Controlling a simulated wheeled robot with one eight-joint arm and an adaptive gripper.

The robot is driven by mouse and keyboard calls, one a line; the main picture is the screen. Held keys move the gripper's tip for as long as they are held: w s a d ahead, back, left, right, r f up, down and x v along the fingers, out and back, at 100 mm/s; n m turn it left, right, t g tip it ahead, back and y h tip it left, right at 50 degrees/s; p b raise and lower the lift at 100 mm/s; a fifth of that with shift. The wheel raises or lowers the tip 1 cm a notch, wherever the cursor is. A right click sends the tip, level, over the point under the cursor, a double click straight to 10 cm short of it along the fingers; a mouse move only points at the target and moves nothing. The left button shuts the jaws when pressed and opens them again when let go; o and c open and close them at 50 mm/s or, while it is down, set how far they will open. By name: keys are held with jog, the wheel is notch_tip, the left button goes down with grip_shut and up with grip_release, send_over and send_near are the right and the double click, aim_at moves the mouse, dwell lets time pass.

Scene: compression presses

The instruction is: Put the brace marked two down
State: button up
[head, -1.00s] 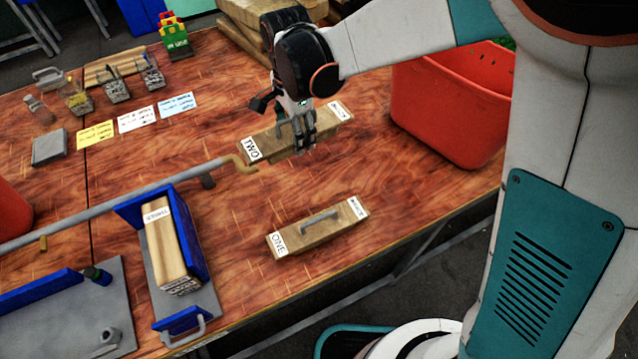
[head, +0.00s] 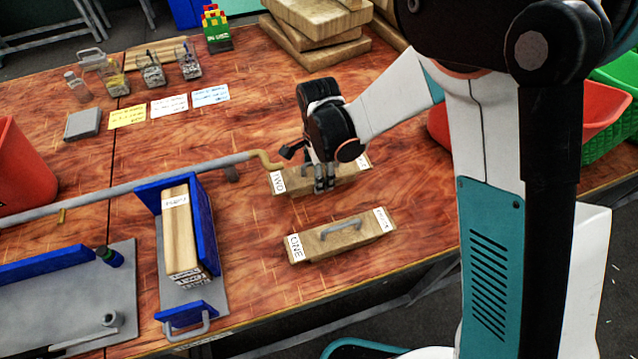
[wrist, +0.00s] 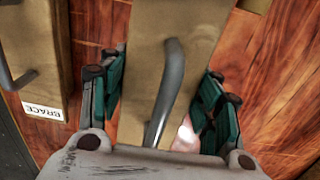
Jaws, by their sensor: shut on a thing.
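The brace marked two (head: 345,172) is a wooden block with a white TWO label at its left end and another label at its right end. My gripper (head: 322,185) is shut on it from above and hides its middle in the head view. In the wrist view, the brace (wrist: 150,75) and its grey handle lie between the two green-padded fingers (wrist: 165,110). It is at or just above the table, behind the brace marked one (head: 342,238); I cannot tell if its underside touches.
A blue-walled press (head: 205,235) holding boards stands at left. Stacked boards (head: 318,45) lie at the back, and a red bin (head: 600,105) is partly hidden at right. Bare table lies right of the braces.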

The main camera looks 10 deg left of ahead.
jog(key=shift+f+b, duration=0.6)
jog(key=shift+f, duration=1.55)
jog(key=shift+f, duration=0.2)
jog(key=o, duration=1.6)
jog(key=shift+o, duration=0.2)
jog(key=shift+r, duration=0.1)
notch_tip(320, 180, up, 12)
jog(key=p, duration=0.3)
jog(key=shift+r+p, duration=0.1)
jog(key=shift+p, duration=0.3)
